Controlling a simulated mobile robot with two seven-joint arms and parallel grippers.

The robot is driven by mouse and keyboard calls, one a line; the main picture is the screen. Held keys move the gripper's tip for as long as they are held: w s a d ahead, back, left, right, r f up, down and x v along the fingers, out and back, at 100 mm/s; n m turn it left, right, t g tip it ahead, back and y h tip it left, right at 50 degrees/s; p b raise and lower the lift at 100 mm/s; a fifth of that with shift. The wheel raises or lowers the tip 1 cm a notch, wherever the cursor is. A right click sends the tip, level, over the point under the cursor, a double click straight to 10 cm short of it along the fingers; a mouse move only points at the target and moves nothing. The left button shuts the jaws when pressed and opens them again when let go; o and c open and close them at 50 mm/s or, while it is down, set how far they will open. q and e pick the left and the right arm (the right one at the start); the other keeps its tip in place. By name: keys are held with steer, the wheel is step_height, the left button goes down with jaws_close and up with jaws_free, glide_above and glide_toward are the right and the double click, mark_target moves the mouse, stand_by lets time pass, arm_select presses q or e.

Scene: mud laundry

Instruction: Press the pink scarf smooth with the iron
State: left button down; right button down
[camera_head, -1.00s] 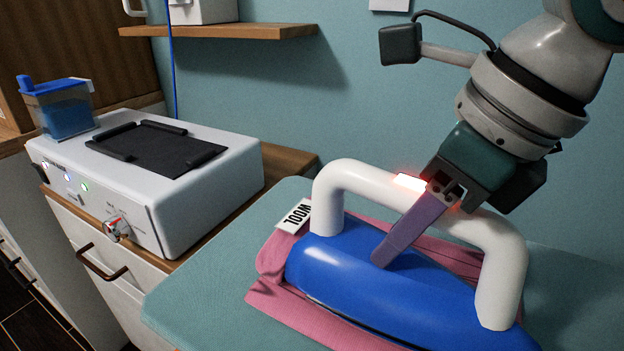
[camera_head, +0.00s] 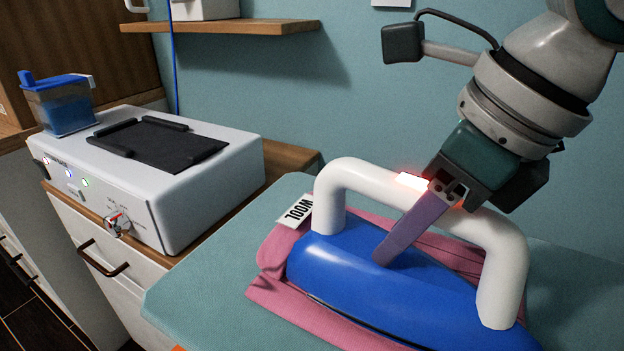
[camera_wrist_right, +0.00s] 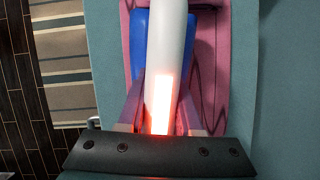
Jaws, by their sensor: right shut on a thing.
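The iron has a blue body (camera_head: 390,290) and a thick white arched handle (camera_head: 345,180). My right gripper (camera_head: 400,235) is shut on the handle, with a purple finger on the near side. In the right wrist view the two fingers (camera_wrist_right: 160,115) lie on either side of the white handle. The iron sits over the pink scarf (camera_head: 290,305), which lies on the teal board and shows at the left, near and far sides of the iron. A white tag reading WOOL (camera_head: 297,212) lies at the scarf's left end. My left gripper is not in view.
The teal ironing board (camera_head: 200,290) is bare left of the scarf. A white station (camera_head: 190,190) with a black rest pad (camera_head: 155,145) and a dial stands on a wooden cabinet at left. A shelf (camera_head: 220,28) is on the wall.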

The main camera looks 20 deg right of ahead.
mark_target(412, 181)
steer(key=shift+w+f+b, duration=0.1)
steer(key=shift+f+b, duration=0.15)
steer(key=shift+b, duration=0.15)
steer(key=shift+f, duration=0.2)
stand_by(1.0)
steer(key=shift+d+f, duration=0.1)
stand_by(0.5)
stand_by(0.9)
stand_by(0.6)
steer(key=shift+r, duration=0.45)
steer(key=shift+r+p, duration=2.1)
steer(key=shift+r, duration=0.7)
